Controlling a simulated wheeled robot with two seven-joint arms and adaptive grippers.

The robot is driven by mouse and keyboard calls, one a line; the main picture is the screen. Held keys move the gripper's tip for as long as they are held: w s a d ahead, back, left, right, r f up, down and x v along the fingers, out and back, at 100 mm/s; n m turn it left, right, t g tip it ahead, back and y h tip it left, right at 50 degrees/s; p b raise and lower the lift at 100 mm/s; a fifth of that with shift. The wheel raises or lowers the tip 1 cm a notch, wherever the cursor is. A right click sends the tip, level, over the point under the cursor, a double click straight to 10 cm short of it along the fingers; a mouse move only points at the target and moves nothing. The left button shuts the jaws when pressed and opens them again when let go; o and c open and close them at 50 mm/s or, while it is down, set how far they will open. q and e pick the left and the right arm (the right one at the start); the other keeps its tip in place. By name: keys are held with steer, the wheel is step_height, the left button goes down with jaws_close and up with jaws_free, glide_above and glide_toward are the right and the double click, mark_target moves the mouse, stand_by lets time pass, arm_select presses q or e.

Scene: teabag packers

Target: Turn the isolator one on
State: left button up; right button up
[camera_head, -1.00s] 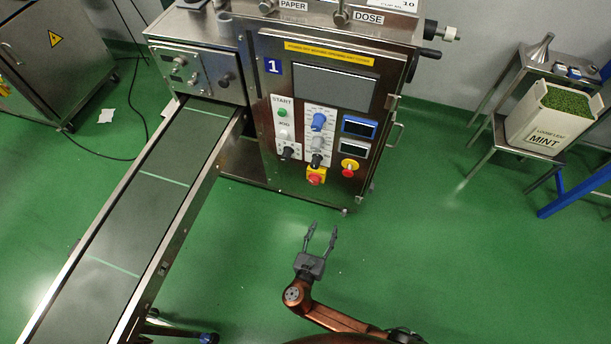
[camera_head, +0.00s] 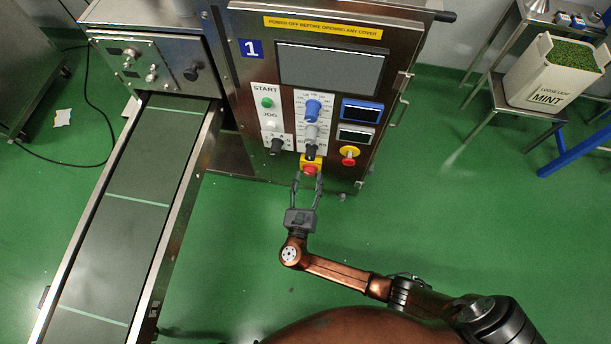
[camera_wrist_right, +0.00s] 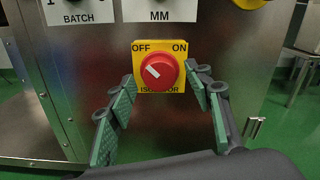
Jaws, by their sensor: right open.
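The machine marked 1 (camera_head: 227,139) stands ahead with its control panel facing me. Its isolator is a red knob (camera_wrist_right: 159,71) on a yellow plate (camera_wrist_right: 178,82) lettered OFF and ON. The white mark on the knob points up and left, towards OFF. In the head view the red knob (camera_head: 310,170) is at the panel's bottom, just beyond my right fingertips. My right gripper (camera_head: 306,180) is open and empty. In the right wrist view its green-padded fingers (camera_wrist_right: 160,90) stand on either side of the knob, apart from it. My left gripper is not in view.
A red button on a yellow base (camera_head: 349,156) sits right of the isolator. Black, grey and blue knobs (camera_head: 312,110) rise above it. A conveyor (camera_head: 120,215) runs along the left. A mint tub (camera_head: 552,75) stands on a steel table at right. Green floor is clear between.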

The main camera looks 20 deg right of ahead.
steer(key=shift+w+d+r, duration=0.1)
steer(key=shift+w, duration=0.15)
steer(key=shift+c, duration=0.7)
steer(key=c, duration=1)
